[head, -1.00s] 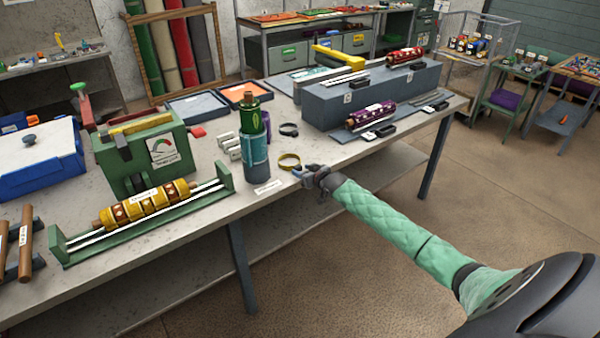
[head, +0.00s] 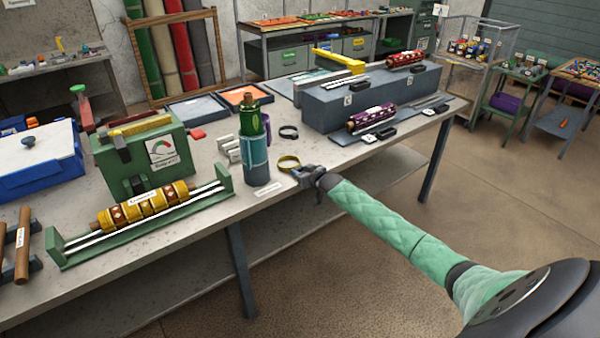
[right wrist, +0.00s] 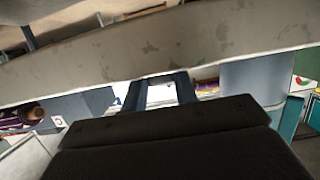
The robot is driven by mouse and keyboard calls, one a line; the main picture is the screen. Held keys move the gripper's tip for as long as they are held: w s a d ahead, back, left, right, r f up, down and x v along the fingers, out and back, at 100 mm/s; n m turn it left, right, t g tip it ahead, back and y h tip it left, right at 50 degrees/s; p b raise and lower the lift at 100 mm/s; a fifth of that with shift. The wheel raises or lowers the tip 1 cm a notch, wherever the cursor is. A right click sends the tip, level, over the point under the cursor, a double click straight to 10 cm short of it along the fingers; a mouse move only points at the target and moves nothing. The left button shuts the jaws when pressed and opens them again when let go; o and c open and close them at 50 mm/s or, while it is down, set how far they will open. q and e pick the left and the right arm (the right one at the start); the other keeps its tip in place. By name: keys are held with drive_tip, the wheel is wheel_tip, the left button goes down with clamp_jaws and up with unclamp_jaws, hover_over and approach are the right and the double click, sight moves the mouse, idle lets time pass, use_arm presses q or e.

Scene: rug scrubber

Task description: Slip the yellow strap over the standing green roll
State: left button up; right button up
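The yellow strap (head: 288,161) is a small ring near the front edge of the workbench. The green roll (head: 249,118) stands upright in a teal and grey sleeve (head: 256,160), left of the strap and apart from it. My right gripper (head: 306,175) is at the bench edge, its tips close beside the strap's right side; I cannot tell whether they touch it. In the right wrist view its two dark fingers (right wrist: 159,88) are apart with a gap between them, and no strap shows clearly between them. My left gripper is not in view.
A black ring (head: 289,131) and white blocks (head: 229,147) lie near the standing roll. A green rack with a yellow patterned roll (head: 145,206) is on the left. A grey block (head: 340,103) and purple roll (head: 371,117) are on the right.

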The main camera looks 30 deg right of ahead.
drive_tip(key=shift+c, duration=0.6)
drive_tip(key=shift+r+p, duration=1.75)
drive_tip(key=shift+r, duration=0.75)
drive_tip(key=shift+r, duration=0.1)
